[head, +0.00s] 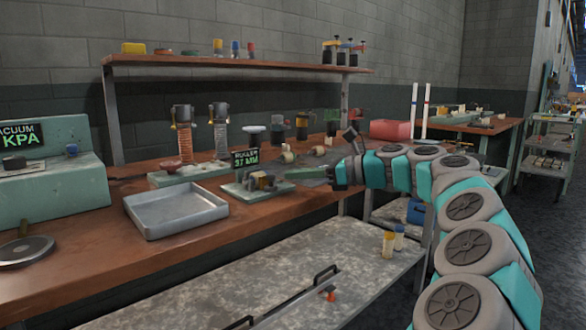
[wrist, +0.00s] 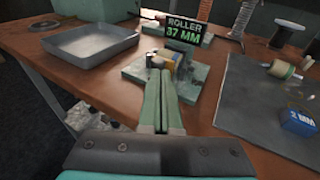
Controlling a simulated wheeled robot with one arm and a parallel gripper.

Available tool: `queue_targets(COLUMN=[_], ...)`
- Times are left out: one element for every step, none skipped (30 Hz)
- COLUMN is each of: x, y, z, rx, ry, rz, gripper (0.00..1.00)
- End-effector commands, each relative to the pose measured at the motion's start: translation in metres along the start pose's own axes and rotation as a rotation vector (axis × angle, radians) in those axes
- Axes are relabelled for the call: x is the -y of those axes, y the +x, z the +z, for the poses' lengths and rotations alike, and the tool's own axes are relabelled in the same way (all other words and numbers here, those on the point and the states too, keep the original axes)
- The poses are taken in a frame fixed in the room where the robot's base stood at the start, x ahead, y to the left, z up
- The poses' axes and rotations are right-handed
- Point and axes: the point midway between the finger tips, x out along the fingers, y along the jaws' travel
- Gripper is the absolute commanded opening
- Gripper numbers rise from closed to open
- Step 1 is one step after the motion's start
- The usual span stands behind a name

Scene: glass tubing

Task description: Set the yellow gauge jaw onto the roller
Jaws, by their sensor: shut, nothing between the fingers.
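The roller gauge stands on a pale green base plate (wrist: 135,72) on the wooden bench, with a sign (wrist: 187,32) reading "ROLLER 37 MM" behind it. A small yellow-orange part, apparently the gauge jaw (wrist: 168,62), shows among grey parts on this base. The roller is partly hidden.
A grey metal tray (head: 176,210) lies left of the gauge. A dark mat (wrist: 265,100) to the right carries a spool (wrist: 280,70) and a blue "2 MM" block (wrist: 299,121). A shelf (head: 235,64) spans the back. A lower grey table (head: 300,275) stands in front.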

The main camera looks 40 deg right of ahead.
Motion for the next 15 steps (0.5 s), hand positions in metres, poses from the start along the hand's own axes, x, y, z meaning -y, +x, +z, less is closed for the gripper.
queue_targets(x=[0.002,0.003,0.003,0.003,0.003,0.004,0.003,0.003,0.003,0.003,0.004,0.003,0.003,0.003,0.003], y=[-0.007,-0.014,-0.024,-0.031,-0.038,-0.047,-0.053,-0.059,-0.066,-0.072,-0.077,-0.084,-0.087,-0.091,-0.095], z=[0.01,0.004,0.002,0.002,0.002,0.001,0.001,0.001,0.001,0.001,0.001,0.001,0.001,0.001,0.0], rx=[0.003,0.003,0.003,0.003,0.002,0.002,0.001,0.0,0.0,0.001,0.001,0.001,0.001,0.001,0.001], ry=[0.002,0.0,-0.001,-0.002,-0.002,-0.002,-0.001,-0.001,-0.001,-0.001,-0.002,-0.001,0.0,0.0,0.001], rz=[-0.001,-0.004,-0.006,-0.006,-0.007,-0.008,-0.007,-0.005,-0.004,-0.006,-0.007,-0.007,-0.005,-0.004,-0.003], gripper=[0.0,0.0,0.0,0.0,0.0,0.0,0.0,0.0,0.0,0.0,0.0,0.0,0.0,0.0,0.0])
